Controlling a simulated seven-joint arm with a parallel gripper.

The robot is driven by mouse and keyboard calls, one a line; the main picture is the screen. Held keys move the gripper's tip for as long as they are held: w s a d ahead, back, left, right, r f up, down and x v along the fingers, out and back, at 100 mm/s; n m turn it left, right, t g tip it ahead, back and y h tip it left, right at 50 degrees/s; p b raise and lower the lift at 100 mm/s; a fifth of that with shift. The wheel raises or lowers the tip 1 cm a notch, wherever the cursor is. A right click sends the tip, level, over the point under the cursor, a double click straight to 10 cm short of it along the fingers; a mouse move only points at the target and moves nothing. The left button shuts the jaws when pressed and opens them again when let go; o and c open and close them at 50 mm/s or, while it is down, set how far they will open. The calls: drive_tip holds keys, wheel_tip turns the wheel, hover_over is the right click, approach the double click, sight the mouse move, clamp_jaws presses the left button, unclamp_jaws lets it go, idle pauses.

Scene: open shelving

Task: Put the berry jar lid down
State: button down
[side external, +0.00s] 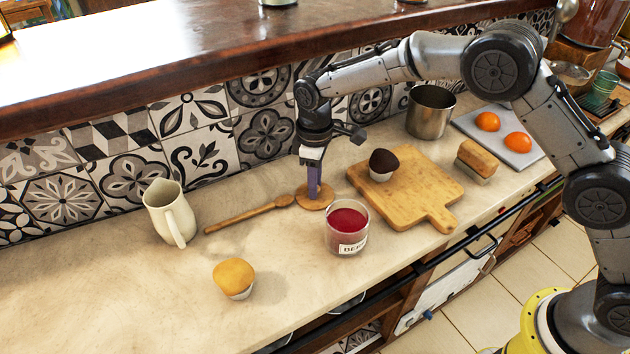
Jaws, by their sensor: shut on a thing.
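The berry jar (347,228) is a clear glass jar with red contents and a label, standing uncovered near the counter's front edge. Its lid (306,199), a round wooden disc, is just behind and to the left of the jar. My gripper (314,188) points straight down and is shut on the lid. The lid lies flat, at or very close to the counter surface; I cannot tell whether it touches. The fingertips and the lid's knob are partly hidden by the gripper.
A wooden spoon (245,214) lies just left of the lid. A cutting board (418,200) with a chocolate muffin (383,164) is to the right. A cream pitcher (169,212) and a yellow muffin (233,278) stand left. The tiled wall (200,155) rises behind. The counter's front left is clear.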

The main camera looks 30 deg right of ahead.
drive_tip(key=shift+f, duration=0.1)
drive_tip(key=c, duration=0.7)
unclamp_jaws()
wheel_tip(320, 180, up, 12)
drive_tip(key=shift+r, duration=0.15)
